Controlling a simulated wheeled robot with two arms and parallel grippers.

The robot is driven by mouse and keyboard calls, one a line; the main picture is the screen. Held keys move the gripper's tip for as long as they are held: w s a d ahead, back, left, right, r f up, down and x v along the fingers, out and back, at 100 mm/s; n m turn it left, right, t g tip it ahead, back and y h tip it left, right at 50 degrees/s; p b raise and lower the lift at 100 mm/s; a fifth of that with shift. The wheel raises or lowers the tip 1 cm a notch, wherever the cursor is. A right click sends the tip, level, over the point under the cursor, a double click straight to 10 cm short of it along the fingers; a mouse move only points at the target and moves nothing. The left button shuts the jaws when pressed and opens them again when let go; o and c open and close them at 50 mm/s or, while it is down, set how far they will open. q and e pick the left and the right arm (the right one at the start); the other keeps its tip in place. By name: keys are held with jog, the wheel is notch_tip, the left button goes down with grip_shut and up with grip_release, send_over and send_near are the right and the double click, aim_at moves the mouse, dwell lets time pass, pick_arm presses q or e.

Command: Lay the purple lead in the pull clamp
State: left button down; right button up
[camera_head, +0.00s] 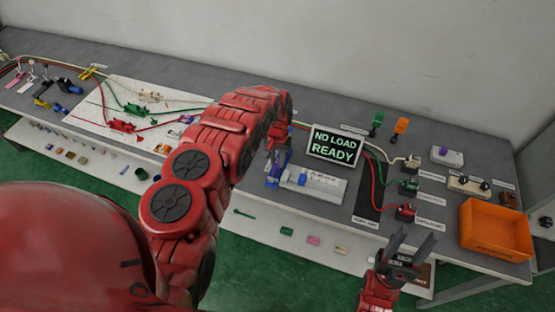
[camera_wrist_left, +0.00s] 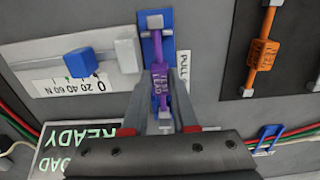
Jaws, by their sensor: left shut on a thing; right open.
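My left gripper (camera_wrist_left: 160,92) is shut on the purple lead (camera_wrist_left: 160,72), which has silver ends. In the left wrist view the lead lies lengthwise over the blue pull clamp (camera_wrist_left: 146,50), marked PULL. The lead's far end overlaps the clamp and its near end sits between the fingers; I cannot tell whether it rests in the clamp. In the head view the left gripper (camera_head: 279,150) is by the left end of the white force gauge (camera_head: 318,184), partly hidden by my arm. My right gripper (camera_head: 408,246) is open and empty at the table's front edge.
A NO LOAD READY display (camera_head: 335,146) stands just behind the gauge. An orange lead (camera_wrist_left: 262,55) lies on a dark panel in the wrist view. An orange bin (camera_head: 495,230) stands at the right. Red and green cables run across the table.

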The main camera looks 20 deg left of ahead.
pick_arm(q)
jog(key=shift+f, duration=0.3)
jog(key=shift+f+b, duration=0.2)
jog(key=shift+b, duration=0.1)
jog(key=shift+f+b, duration=0.3)
jog(key=shift+f, duration=0.1)
jog(key=c, duration=0.8)
grip_release()
jog(key=shift+o, duration=0.9)
jog(key=shift+o, duration=1.2)
jog(key=shift+c, duration=0.2)
